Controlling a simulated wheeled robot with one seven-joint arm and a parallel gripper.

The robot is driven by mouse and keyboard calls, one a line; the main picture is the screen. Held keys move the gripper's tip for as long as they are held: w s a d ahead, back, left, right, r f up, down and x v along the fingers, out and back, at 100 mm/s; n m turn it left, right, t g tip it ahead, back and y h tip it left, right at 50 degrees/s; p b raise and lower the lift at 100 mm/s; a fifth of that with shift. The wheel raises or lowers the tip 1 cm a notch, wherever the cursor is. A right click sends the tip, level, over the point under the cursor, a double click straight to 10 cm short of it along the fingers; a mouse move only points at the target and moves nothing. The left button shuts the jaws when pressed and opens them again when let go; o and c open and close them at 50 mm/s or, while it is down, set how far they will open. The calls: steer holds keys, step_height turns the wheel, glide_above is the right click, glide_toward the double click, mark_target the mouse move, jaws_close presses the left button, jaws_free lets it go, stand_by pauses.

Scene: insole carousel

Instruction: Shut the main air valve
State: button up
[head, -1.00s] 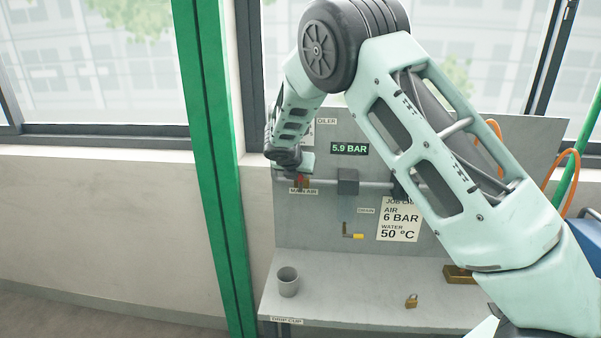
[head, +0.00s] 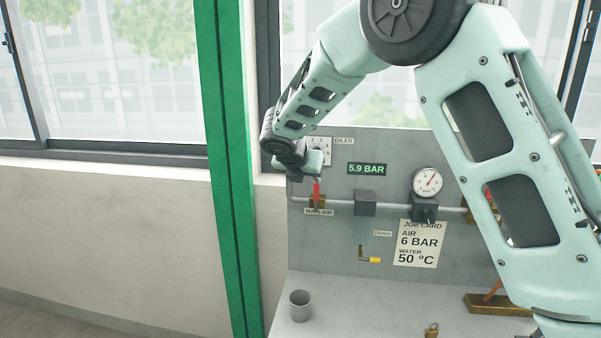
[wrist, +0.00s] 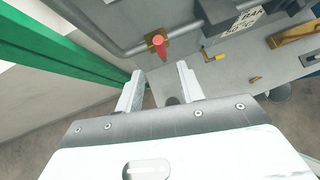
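The main air valve has a brass body (head: 317,202) on the grey pipe, above the MAIN AIR label (head: 319,211). Its red handle (head: 317,187) stands above the pipe in the head view. In the wrist view the red handle (wrist: 158,45) shows just beyond the fingertips, roughly midway between them. My gripper (wrist: 160,82) is open and empty, its two pale fingers spread. In the head view my gripper (head: 316,168) is just above the handle, its fingers hard to make out; I cannot tell if they touch. The green readout (head: 366,169) says 5.9 BAR.
A round gauge (head: 427,182), a grey block (head: 364,203) and a yellow-tipped drain lever (head: 370,259) sit right of the valve. A grey cup (head: 300,306) stands on the bench below. A green post (head: 232,200) rises close on the left.

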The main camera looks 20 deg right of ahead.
steer(key=b+v, duration=0.1)
steer(key=v, duration=0.5)
steer(key=shift+s+r, duration=0.15)
steer(key=shift+s, duration=0.05)
steer(key=shift+a, duration=0.15)
steer(key=s+a+f+m+g+y+b, duration=0.1)
steer(key=s+a+f+m, duration=0.4)
steer(key=s, duration=0.8)
steer(key=s+a+f+m+g+y+b, duration=0.2)
steer(key=s+a+f+m, duration=0.3)
steer(key=s, duration=0.8)
steer(key=s+a+f+m+g+y+b, duration=0.1)
steer(key=s+a+f+m+g+y, duration=0.2)
steer(key=s+m, duration=0.6)
steer(key=s+a+f+y, duration=0.1)
steer(key=s+a+f, duration=0.1)
steer(key=s+f, duration=0.1)
steer(key=shift+s+f+b, duration=0.35)
steer(key=shift+s+f, duration=0.05)
steer(key=shift+s, duration=0.2)
